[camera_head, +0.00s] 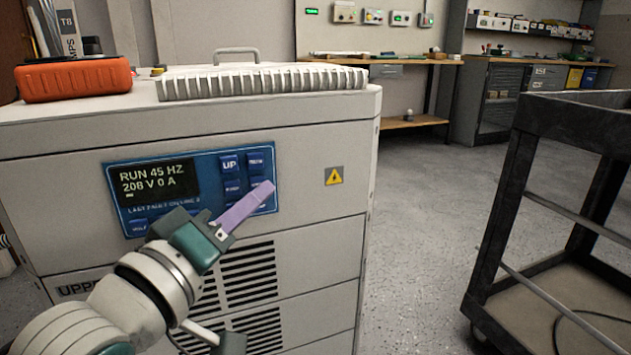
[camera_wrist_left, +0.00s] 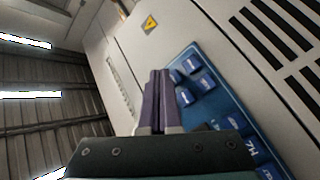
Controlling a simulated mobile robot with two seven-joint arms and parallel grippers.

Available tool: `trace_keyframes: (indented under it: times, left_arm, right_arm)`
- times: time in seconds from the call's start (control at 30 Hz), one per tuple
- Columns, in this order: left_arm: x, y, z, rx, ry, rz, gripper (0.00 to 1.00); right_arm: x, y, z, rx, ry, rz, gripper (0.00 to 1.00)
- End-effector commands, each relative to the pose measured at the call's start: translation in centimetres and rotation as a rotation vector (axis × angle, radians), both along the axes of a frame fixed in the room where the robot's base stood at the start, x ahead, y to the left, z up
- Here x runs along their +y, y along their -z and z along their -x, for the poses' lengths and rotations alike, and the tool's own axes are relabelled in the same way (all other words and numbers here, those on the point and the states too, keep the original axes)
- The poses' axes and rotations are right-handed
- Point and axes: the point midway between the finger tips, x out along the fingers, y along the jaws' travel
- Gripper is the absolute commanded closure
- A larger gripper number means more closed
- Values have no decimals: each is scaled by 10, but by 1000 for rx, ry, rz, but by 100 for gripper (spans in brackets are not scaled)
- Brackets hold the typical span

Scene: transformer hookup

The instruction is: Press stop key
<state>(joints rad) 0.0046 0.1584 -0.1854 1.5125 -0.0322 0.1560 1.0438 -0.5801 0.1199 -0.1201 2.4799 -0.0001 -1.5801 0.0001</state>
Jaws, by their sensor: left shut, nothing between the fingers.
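The blue control panel (camera_head: 190,185) is on the front of a large pale cabinet. Its display (camera_head: 155,184) reads RUN 45 HZ, 208 V 0 A. Blue keys, one marked UP (camera_head: 230,164), sit right of the display. I cannot read which key is stop; some labels are small or hidden behind my fingers. My left gripper (camera_head: 265,189) is shut and empty, its purple fingertips in front of the right-hand key column. In the left wrist view the fingertips (camera_wrist_left: 159,73) appear beside the blue keys (camera_wrist_left: 200,84); contact cannot be told. My right gripper is not in view.
An orange case (camera_head: 72,80) and a ribbed white cover (camera_head: 262,82) lie on the cabinet top. A yellow warning label (camera_head: 334,176) is right of the panel. Vents are below it. A dark cart (camera_head: 520,190) stands at right, with clear floor between.

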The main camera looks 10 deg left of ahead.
Motion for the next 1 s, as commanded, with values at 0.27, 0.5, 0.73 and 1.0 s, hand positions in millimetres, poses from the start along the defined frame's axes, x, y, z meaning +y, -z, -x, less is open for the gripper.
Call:
trace_keyframes:
  times: [0.27, 0.5, 0.73, 1.0]
  left_arm:
    - [2, 0, -3, -1, 1, -1, 100]
    - [5, 0, -7, 0, 0, 0, 100]
    - [5, 0, -7, 0, 0, 0, 100]
    - [6, 0, -9, 0, 0, -1, 100]
  right_arm:
    - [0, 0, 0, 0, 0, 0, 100]
    - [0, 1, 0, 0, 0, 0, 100]
    - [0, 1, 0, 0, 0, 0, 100]
    - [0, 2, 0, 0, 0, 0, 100]
